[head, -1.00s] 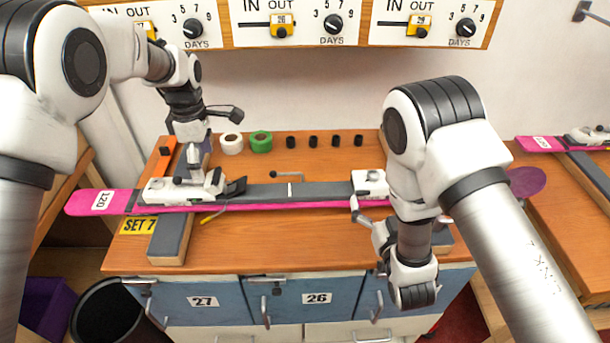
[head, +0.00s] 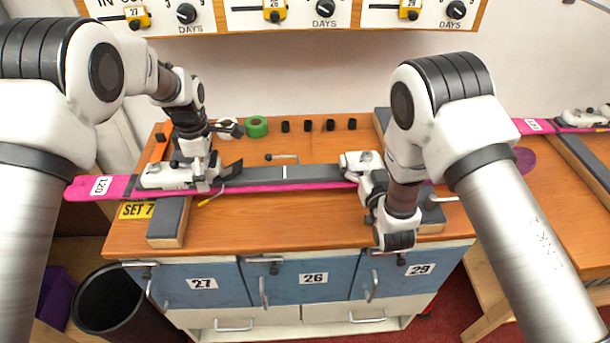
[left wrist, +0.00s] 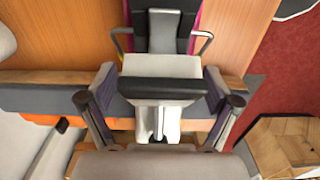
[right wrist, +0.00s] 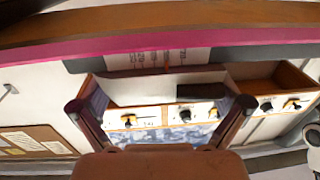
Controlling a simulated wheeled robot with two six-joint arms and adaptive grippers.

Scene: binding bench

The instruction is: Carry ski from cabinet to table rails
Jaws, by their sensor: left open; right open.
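A pink and dark grey ski (head: 310,176) with a "120" label lies across the bench, over the left rail (head: 166,227) and the right rail (head: 432,217). Whether it rests fully on both rails I cannot tell. It carries a white binding (head: 165,174) at left. My left gripper (head: 210,178) is open, low over the ski by this binding. In the left wrist view, its fingers stand apart around a pale binding part (left wrist: 158,120). My right gripper (head: 372,195) is open at the ski's near side, by the right rail; its fingertips are partly hidden. The pink edge (right wrist: 150,45) crosses the right wrist view.
The cabinet (head: 314,275) under the bench has blue doors numbered 27, 26 and 29. White tape, green tape (head: 257,126) and several black pegs stand at the back. A black bin (head: 108,300) is at front left. Another pink ski (head: 534,126) lies on the bench at right.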

